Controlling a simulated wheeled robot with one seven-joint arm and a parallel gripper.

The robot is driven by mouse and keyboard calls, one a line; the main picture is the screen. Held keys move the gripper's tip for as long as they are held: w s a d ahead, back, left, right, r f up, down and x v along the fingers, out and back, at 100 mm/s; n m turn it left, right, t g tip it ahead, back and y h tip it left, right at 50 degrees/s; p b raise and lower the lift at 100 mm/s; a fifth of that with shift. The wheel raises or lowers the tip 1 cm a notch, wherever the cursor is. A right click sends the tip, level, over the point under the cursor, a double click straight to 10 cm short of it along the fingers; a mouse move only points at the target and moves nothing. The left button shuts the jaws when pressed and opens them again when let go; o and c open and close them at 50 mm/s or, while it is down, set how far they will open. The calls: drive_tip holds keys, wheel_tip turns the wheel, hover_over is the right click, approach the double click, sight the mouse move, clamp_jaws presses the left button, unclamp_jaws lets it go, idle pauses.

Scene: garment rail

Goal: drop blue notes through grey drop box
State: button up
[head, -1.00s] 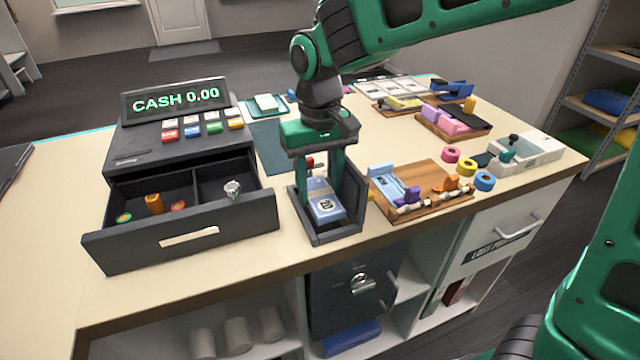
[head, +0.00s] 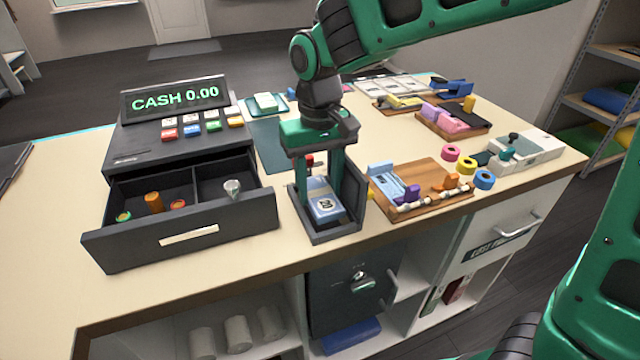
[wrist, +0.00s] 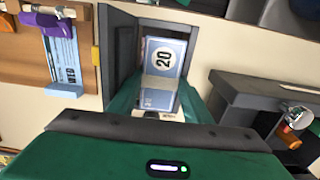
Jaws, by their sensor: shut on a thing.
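A bundle of blue notes marked 20 (head: 326,206) sits in a dark grey open-fronted tray (head: 338,236) at the counter's front edge. My gripper (head: 322,188) points down into this tray and is shut on the bundle. In the wrist view the blue notes (wrist: 163,62) show at and beyond my fingertips (wrist: 160,105), inside the tray walls (wrist: 122,50). A dark grey box (head: 335,295) with a metal knob stands under the counter, below the tray; it may be the drop box. I cannot see an opening in it.
A cash register (head: 170,135) with its drawer (head: 180,237) pulled out stands left of the tray. A wooden board (head: 450,203) with a blue note (head: 388,180) and clips lies close on the right. Tape rolls (head: 466,166) stand beyond it. The front-left counter is clear.

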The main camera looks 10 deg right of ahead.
drive_tip(key=shift+f, duration=0.1)
idle(0.3)
drive_tip(key=o, duration=1.1)
drive_tip(key=shift+d, duration=0.1)
drive_tip(key=shift+c, duration=0.5)
drive_tip(key=shift+r, duration=2.55)
